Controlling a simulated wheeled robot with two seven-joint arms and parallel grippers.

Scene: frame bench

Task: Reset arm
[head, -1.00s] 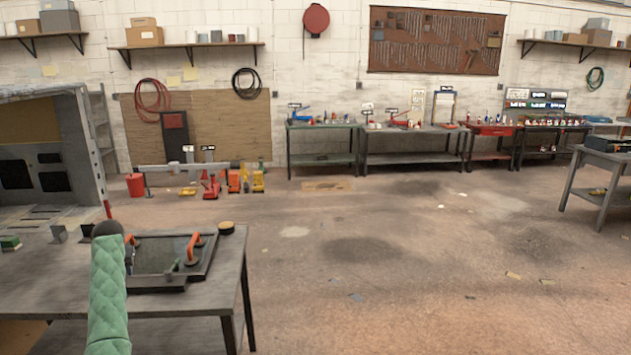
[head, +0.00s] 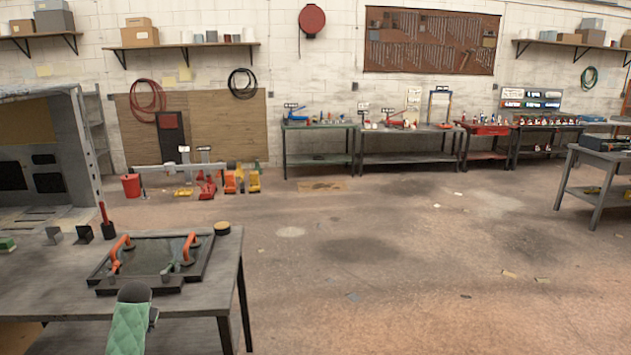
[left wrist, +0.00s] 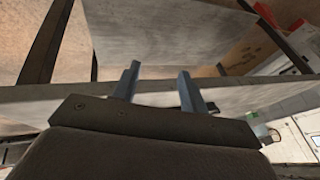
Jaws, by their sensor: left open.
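My left arm, in a green quilted sleeve, shows at the bottom left of the head view, in front of the near table's front edge. Its dark wrist hides part of that edge. In the left wrist view my left gripper (left wrist: 158,85) has its two grey fingers apart with nothing between them. A table edge and grey surfaces lie beyond the fingers. My right arm and gripper are not in view.
The near table (head: 60,290) holds a dark frame tray (head: 205,262) with a glass pane and orange-handled suction cups (head: 188,248). A red-handled tool (head: 105,220) and a round tan-topped piece (head: 222,228) stand nearby.

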